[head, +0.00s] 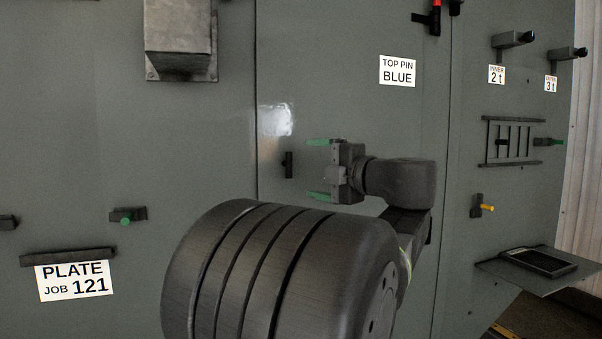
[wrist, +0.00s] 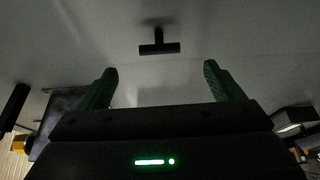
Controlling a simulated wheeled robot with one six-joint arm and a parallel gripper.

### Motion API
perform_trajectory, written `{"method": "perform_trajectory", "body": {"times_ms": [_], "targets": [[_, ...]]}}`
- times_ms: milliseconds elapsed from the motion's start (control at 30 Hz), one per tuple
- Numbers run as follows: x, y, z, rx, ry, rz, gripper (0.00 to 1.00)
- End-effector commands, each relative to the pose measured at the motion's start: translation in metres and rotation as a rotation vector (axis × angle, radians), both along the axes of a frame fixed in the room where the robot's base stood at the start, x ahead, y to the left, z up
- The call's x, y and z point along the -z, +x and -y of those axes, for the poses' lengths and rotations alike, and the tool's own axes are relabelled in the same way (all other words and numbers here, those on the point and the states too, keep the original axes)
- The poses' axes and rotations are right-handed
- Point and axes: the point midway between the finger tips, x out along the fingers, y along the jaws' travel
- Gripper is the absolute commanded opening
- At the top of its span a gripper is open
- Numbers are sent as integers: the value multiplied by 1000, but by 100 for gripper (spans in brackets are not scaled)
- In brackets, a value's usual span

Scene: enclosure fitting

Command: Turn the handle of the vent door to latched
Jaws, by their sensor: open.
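A small dark T-shaped handle (head: 288,165) stands out from the grey panel, just right of a vertical seam. Its bar is upright in the head view. In the wrist view the handle (wrist: 159,47) lies ahead, with its bar crosswise between the lines of the fingers. My gripper (head: 318,168) is open and empty, its green fingertips one above the other, just right of the handle. The fingertips in the wrist view (wrist: 160,72) are apart from the handle, with a gap ahead of them. No label marks this handle as the vent door's.
A grey box (head: 180,35) juts out at the upper left. A ledge (head: 68,257) sits above the PLATE JOB 121 label (head: 76,281). At the right are pegs (head: 513,40), a rack (head: 511,141), a yellow-tipped fitting (head: 483,208) and a shelf (head: 500,266). The panel around the handle is clear.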

Motion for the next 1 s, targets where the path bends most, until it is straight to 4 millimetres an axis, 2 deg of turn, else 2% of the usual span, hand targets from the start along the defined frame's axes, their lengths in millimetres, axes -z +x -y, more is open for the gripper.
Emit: {"method": "perform_trajectory", "body": {"times_ms": [33,200,400,800,1000], "targets": [[2,-7,8,5,-1,1,87],[1,-24,22,4,-1,1,87],[0,-34,28,0,0,0,87],[0,-34,28,-1,0,0,87],[-1,-22,18,-4,1,-1,87]]}}
